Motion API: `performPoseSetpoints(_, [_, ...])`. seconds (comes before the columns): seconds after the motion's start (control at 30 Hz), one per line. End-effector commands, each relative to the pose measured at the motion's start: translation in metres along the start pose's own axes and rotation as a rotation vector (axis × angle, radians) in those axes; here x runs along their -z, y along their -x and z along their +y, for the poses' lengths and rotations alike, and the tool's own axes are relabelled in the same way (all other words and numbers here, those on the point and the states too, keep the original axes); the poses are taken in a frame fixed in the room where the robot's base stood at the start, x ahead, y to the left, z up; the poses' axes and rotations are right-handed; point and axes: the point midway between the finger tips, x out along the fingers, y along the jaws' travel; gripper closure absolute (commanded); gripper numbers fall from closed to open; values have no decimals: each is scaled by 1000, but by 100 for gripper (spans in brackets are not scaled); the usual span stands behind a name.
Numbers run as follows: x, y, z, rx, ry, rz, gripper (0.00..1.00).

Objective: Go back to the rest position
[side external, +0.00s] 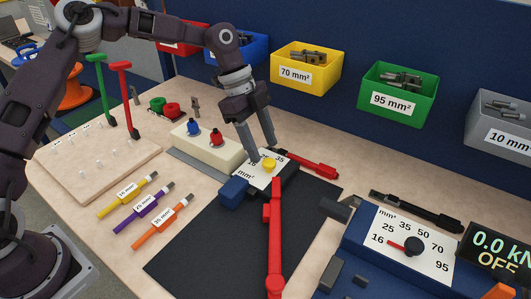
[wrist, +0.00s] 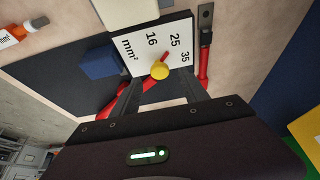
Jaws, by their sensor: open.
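A red pointer or bar runs under the knob. I cannot tell whether the fingertips touch the plate.
Red handles (side external: 275,240) reach from the dial tool over a black mat (side external: 200,245). A blue dial unit (side external: 350,250) stands right. Colored bins (side external: 305,70) line the back wall.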

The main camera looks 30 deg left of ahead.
Motion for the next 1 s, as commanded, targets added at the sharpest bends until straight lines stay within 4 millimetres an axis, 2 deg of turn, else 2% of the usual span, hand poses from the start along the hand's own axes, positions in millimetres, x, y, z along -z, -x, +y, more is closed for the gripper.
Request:
performPoseSetpoints(0.1, [0, 23, -1, 3, 1, -1, 48])
performPoseSetpoints(0.2, [0, 34, 0, 1, 1, -1, 48])
performPoseSetpoints(0.5, [0, 38, 0, 0, 0, 0, 48])
performPoseSetpoints(0.6, [4, 45, 10, 6, 17, -47, 48])
performPoseSetpoints(0.67, [10, 57, 28, 24, 57, -121, 48])
performPoseSetpoints(0.77, [12, 88, 73, 101, 209, -278, 48])
performPoseSetpoints(0.9, [3, 138, 144, 299, 524, -392, 48])
performPoseSetpoints(1.0, [-6, 166, 199, 461, 786, -360, 48])
